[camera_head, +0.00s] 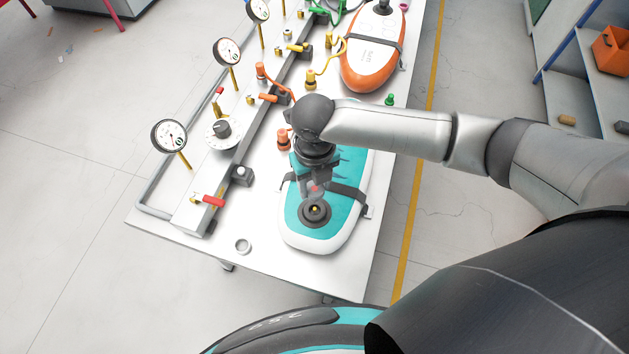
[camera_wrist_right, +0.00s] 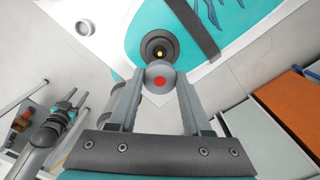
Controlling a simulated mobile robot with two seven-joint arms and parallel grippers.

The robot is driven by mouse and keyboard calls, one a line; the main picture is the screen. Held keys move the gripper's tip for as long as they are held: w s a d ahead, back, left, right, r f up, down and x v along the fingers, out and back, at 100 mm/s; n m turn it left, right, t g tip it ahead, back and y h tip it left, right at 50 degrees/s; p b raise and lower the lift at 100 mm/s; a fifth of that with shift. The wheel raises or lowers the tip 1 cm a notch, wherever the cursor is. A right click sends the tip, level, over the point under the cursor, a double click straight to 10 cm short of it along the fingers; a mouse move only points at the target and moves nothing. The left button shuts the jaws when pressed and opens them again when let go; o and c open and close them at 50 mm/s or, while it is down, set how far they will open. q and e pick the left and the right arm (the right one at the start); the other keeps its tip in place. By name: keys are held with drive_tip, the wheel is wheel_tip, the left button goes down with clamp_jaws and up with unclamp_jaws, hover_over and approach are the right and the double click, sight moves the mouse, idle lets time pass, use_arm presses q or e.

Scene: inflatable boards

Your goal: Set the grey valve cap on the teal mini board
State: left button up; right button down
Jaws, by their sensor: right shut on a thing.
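The teal mini board (camera_head: 330,231) lies on the white table, strapped across its middle. Its dark round valve with a yellow centre (camera_head: 315,210) faces up near the board's front end; it also shows in the right wrist view (camera_wrist_right: 159,48). My right gripper (camera_head: 315,188) is above the board, just behind the valve in the head view. It is shut on the grey valve cap (camera_wrist_right: 159,76), a round grey piece with a red dot. The cap appears apart from the valve. My left gripper (camera_wrist_right: 76,98) shows small in the right wrist view, with its fingers apart and empty.
A grey ring (camera_head: 243,246) lies on the table left of the board. A manifold rail (camera_head: 243,148) with gauges and hoses runs along the left. An orange board (camera_head: 371,60) is strapped farther back. The table's front corner (camera_head: 300,282) is bare.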

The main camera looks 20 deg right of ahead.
drive_tip(key=b, duration=0.4)
hover_over(315, 208)
drive_tip(key=shift+a+f, duration=0.1)
drive_tip(key=shift+f, duration=2.8)
drive_tip(key=shift+p, duration=0.7)
drive_tip(key=shift+f+b, duration=1.05)
drive_tip(key=shift+f, duration=0.35)
drive_tip(key=shift+c, duration=1.3)
unclamp_jaws()
drive_tip(key=shift+r, duration=0.1)
wheel_tip(315, 208, up, 15)
drive_tip(key=shift+r+p, duration=0.1)
drive_tip(key=shift+p, duration=0.2)
